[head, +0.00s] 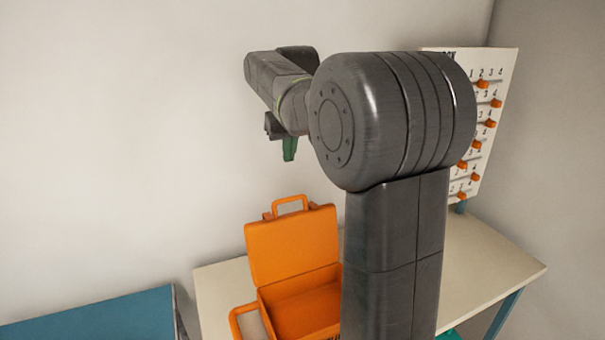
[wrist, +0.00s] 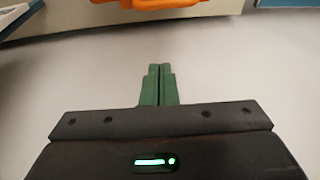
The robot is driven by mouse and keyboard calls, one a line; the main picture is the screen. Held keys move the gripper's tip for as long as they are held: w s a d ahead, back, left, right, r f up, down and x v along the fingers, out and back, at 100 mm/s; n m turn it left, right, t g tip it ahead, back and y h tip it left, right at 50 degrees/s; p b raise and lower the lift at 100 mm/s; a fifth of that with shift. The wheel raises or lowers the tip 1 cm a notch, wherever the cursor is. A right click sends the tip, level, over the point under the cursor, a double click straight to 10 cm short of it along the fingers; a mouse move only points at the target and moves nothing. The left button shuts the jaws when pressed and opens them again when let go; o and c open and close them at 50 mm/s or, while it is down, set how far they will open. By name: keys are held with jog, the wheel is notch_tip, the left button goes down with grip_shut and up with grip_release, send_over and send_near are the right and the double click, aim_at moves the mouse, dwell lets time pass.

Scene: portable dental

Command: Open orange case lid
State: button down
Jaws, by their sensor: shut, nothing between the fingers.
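The orange case (head: 303,300) stands on the cream table with its lid (head: 293,246) raised, roughly upright, at the back. The lid has a handle on its top edge, and another handle (head: 243,318) shows at the case's front left. The inside that shows looks empty; my arm hides the case's right part. My gripper (head: 289,150) is above the case and apart from it. Its green fingers are together and empty, as the wrist view (wrist: 159,85) also shows. An orange part of the case (wrist: 150,4) shows at the top edge of the wrist view.
The cream table (head: 480,255) extends right of the case. A white board (head: 497,120) with several orange knobs stands at its back right. A blue surface (head: 100,318) lies at the lower left. A plain wall is behind.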

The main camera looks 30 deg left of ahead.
aim_at(298, 218)
notch_tip(298, 218, down, 9)
jog(key=s+d, duration=0.1)
jog(key=shift+p, duration=0.4)
jog(key=shift+s+f, duration=0.1)
dwell(0.3)
jog(key=shift+s+d+t+y+b, duration=0.35)
jog(key=shift+d+b, duration=0.2)
jog(key=shift+b, duration=0.4)
jog(key=shift+s+d+r+b, duration=0.3)
jog(key=shift+s+d, duration=0.15)
jog(key=shift+d, duration=0.1)
jog(key=shift+s+d+r+b, duration=0.15)
jog(key=shift+s+d+r, duration=0.1)
jog(key=shift+s+d, duration=0.55)
jog(key=shift+d, duration=0.2)
jog(key=shift+r, duration=0.2)
